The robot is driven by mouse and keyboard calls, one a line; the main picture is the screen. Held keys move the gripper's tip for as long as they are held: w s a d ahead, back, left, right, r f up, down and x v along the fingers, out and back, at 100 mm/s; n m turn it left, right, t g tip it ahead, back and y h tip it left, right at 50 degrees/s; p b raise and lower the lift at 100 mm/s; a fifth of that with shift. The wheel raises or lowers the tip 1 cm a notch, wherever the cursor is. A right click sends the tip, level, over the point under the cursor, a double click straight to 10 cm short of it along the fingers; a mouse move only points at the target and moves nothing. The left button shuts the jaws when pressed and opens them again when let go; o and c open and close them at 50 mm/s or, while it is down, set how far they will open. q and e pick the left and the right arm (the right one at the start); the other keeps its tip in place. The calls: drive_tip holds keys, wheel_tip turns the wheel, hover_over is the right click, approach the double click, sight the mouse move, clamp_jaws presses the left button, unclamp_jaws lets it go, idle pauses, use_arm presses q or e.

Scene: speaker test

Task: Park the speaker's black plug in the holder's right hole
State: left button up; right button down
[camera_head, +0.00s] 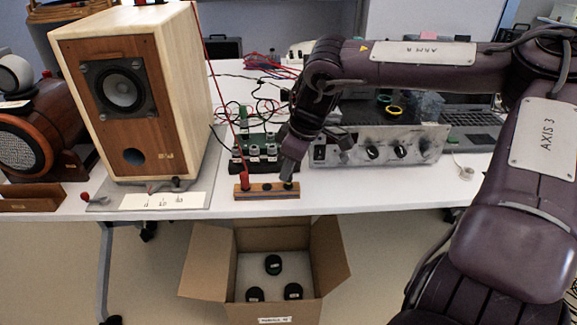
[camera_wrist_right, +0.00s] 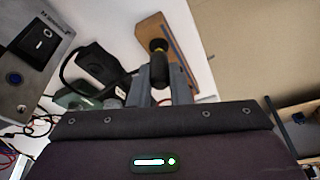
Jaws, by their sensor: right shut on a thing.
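The wooden holder (camera_head: 256,195) lies near the table's front edge. The red plug (camera_head: 244,180) stands upright at its left end, with a red lead rising from it. My right gripper (camera_head: 289,170) points down over the holder's right end, shut on the black plug (camera_head: 288,186). In the right wrist view the black plug (camera_wrist_right: 159,68) sits between the fingers, its far end over the wood of the holder (camera_wrist_right: 152,28). I cannot tell how deep it is in the right hole. The wooden speaker (camera_head: 135,150) stands to the left. My left gripper is not in view.
A terminal block (camera_head: 254,150) with several posts and tangled leads stands just behind the holder. A grey control box (camera_head: 385,146) with knobs is to the right. An open cardboard box (camera_head: 276,308) with black round parts stands below the front edge.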

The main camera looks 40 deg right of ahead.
drive_tip(key=shift+f+b, duration=0.5)
drive_tip(key=shift+f, duration=0.3)
drive_tip(key=c, duration=1.3)
unclamp_jaws()
